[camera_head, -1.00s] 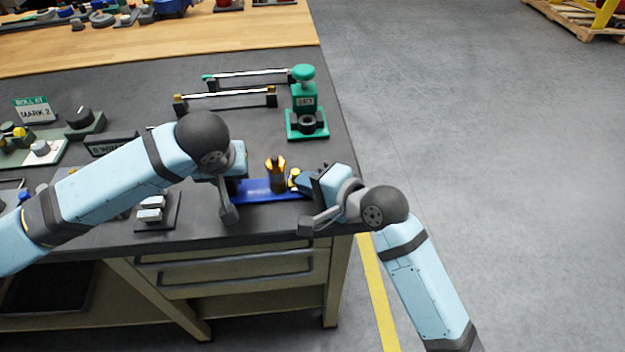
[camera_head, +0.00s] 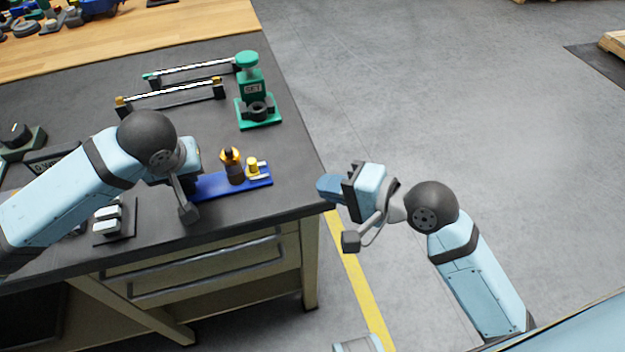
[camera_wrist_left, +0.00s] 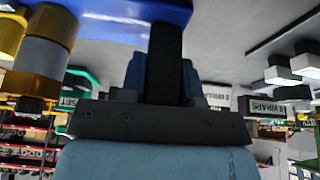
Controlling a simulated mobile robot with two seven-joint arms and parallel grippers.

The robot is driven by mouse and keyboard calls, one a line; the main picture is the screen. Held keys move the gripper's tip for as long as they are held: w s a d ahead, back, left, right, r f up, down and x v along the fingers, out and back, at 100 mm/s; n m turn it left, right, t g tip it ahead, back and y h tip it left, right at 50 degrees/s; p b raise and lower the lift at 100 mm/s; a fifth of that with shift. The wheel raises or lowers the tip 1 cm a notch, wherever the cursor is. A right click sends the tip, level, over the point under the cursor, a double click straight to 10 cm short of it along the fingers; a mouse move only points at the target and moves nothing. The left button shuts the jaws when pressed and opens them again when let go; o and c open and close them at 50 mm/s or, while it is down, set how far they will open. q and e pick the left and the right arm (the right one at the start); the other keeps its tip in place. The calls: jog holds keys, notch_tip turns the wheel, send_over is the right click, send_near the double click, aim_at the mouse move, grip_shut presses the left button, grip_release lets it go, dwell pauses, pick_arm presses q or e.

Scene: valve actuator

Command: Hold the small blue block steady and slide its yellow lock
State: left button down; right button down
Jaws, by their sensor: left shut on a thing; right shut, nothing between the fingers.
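The small blue block (camera_head: 225,184) is a flat blue bar on the dark bench top, near its right edge; it also shows in the left wrist view (camera_wrist_left: 125,10). A dark post with an orange top (camera_head: 233,167) stands on it. The yellow lock (camera_head: 253,168) is beside this post, toward the block's right end. My left gripper (camera_head: 193,180) is shut on the block's left end; its fingertips are mostly hidden behind the wrist in the head view. My right gripper (camera_head: 328,188) is shut and empty, apart from the block, just past the bench's right edge.
A green device (camera_head: 253,95) stands behind the block. Two rail fixtures (camera_head: 172,96) lie to its left. White switches on a dark plate (camera_head: 108,215) are left of my left gripper. Open floor (camera_head: 430,110) lies right of the bench.

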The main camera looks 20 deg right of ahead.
pick_arm(q)
jog(key=shift+s+f, duration=0.15)
jog(key=shift+f, duration=0.15)
jog(key=c, duration=0.8)
grip_release()
jog(key=shift+r, duration=0.15)
jog(key=shift+r, duration=0.1)
